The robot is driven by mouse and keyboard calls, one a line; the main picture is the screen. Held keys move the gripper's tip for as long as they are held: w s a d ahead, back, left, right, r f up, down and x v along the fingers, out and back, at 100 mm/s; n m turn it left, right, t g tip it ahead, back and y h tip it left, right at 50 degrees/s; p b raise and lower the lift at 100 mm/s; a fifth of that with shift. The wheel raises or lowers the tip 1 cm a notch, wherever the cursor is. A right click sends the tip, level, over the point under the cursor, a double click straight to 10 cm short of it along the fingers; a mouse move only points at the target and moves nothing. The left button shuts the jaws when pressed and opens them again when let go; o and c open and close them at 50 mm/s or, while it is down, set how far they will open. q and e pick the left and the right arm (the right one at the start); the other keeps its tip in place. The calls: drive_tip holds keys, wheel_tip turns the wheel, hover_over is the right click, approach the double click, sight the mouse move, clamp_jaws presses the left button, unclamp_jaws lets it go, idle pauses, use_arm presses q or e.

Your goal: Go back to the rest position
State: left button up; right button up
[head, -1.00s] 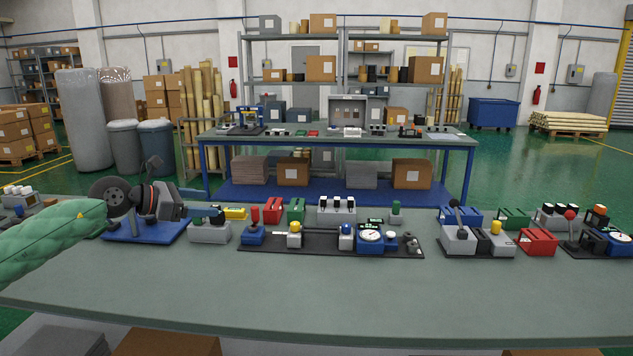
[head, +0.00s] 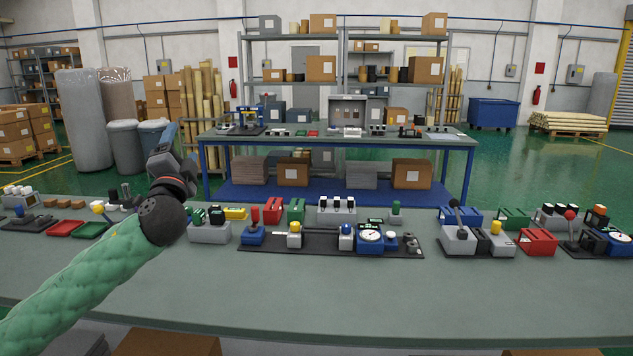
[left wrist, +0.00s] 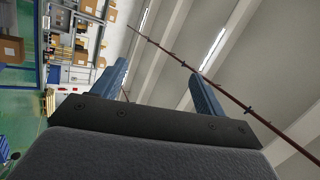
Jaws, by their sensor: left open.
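My left gripper (head: 172,142) is at the end of the green-sleeved arm that comes in from the lower left in the head view. It is raised above the left part of the workbench (head: 330,290) and points upward. In the left wrist view its two blue fingers stand apart with nothing between them, so the gripper (left wrist: 156,70) is open and empty. Behind the fingers that view shows the ceiling and shelving. My right gripper is in neither view.
Devices line the bench's far side, among them a grey box with a green button (head: 208,232), a black panel (head: 300,243) with a gauge (head: 370,235), and a red box (head: 538,241). Red and green trays (head: 90,230) lie at left. The bench's front half is clear.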

use_arm(q)
drive_tip(key=s+d+f+n+g+h, duration=0.1)
drive_tip(key=s+d+f+n+g, duration=0.3)
drive_tip(key=f, duration=0.8)
drive_tip(key=s+d+f+n+g, duration=0.1)
drive_tip(key=s+f+g, duration=0.35)
drive_tip(key=f, duration=0.75)
drive_tip(key=s+d+f+n+g+h, duration=0.1)
drive_tip(key=s+d+f+n+g, duration=0.3)
drive_tip(key=f, duration=0.8)
drive_tip(key=s+d+f+g+h, duration=0.1)
drive_tip(key=s+d+f+g, duration=0.1)
drive_tip(key=s+f, duration=0.7)
drive_tip(key=s+d+f+n+g, duration=0.1)
drive_tip(key=s+d+f+g, duration=0.1)
drive_tip(key=s+f, duration=0.7)
drive_tip(key=s+d+f+n+g+h, duration=0.1)
drive_tip(key=s+f+g, duration=0.3)
drive_tip(key=s+f, duration=0.6)
drive_tip(key=s+d, duration=0.1)
drive_tip(key=s, duration=0.6)
drive_tip(key=shift+d+h, duration=0.25)
drive_tip(key=shift+h, duration=0.05)
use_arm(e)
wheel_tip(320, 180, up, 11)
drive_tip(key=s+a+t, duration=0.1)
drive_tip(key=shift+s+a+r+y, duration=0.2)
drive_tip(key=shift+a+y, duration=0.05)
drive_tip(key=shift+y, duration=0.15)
